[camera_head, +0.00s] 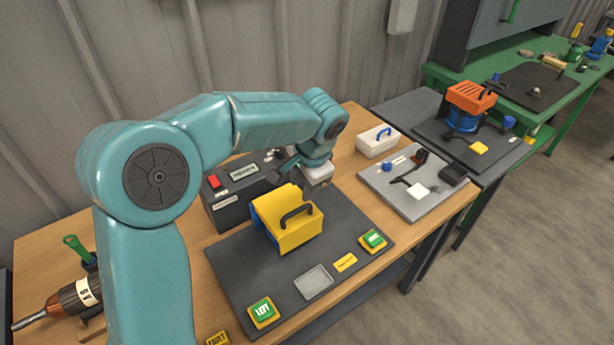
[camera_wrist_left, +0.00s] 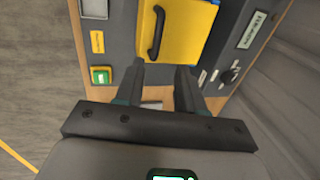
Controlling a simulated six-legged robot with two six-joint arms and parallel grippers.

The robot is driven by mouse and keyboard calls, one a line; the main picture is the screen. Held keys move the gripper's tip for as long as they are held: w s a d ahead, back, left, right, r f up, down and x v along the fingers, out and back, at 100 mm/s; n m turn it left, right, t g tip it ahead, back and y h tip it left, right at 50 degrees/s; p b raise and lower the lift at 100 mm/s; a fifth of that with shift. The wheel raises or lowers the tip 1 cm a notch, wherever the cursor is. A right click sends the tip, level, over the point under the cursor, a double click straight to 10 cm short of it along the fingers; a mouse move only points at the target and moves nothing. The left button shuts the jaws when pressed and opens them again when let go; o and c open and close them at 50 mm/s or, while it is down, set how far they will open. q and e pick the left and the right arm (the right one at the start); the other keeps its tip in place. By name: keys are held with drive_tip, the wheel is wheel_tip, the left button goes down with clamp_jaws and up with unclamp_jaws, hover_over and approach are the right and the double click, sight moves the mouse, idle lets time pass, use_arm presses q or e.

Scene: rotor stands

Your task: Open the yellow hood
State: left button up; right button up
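The yellow hood (camera_head: 293,228) sits lowered over a blue body (camera_head: 262,224) on a dark mat (camera_head: 235,270). A black bar handle (camera_head: 298,213) arches from its front. In the left wrist view the hood (camera_wrist_left: 188,38) and handle (camera_wrist_left: 157,35) lie just beyond my fingertips. My left gripper (camera_wrist_left: 161,68) is open and empty, with a clear gap between its fingers, and does not touch the handle. In the head view my left gripper (camera_head: 319,178) is behind and right of the hood, its fingers hard to make out. My right gripper is not in view.
A dark control box (camera_head: 240,195) with a red switch stands behind the hood. Green buttons (camera_head: 263,311) (camera_head: 373,240) and a grey tray (camera_head: 313,282) lie in front. A drill (camera_head: 70,303) is at left. A grey board (camera_head: 415,185) with small parts is at right.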

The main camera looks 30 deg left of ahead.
sight(297, 211)
use_arm(q)
drive_tip(key=b+x, duration=0.1)
drive_tip(key=x, duration=0.1)
drive_tip(key=b+x, duration=0.2)
drive_tip(key=x, duration=0.1)
drive_tip(key=b+x, duration=0.2)
drive_tip(key=shift+d+f, duration=0.2)
drive_tip(key=shift+d, duration=0.05)
drive_tip(key=shift+s+a+f+b, duration=0.3)
drive_tip(key=shift+s+f+b, duration=0.1)
drive_tip(key=shift+f+b, duration=0.4)
drive_tip(key=shift+s+a+f, duration=0.1)
drive_tip(key=shift+a, duration=0.05)
drive_tip(key=shift+w+f, duration=0.2)
drive_tip(key=shift+w, duration=0.35)
drive_tip(key=shift+s, duration=0.2)
drive_tip(key=shift+c, duration=1.2)
drive_tip(key=shift+s+r, duration=0.15)
drive_tip(key=shift+s, duration=0.05)
clamp_jaws()
drive_tip(key=shift+w, duration=0.15)
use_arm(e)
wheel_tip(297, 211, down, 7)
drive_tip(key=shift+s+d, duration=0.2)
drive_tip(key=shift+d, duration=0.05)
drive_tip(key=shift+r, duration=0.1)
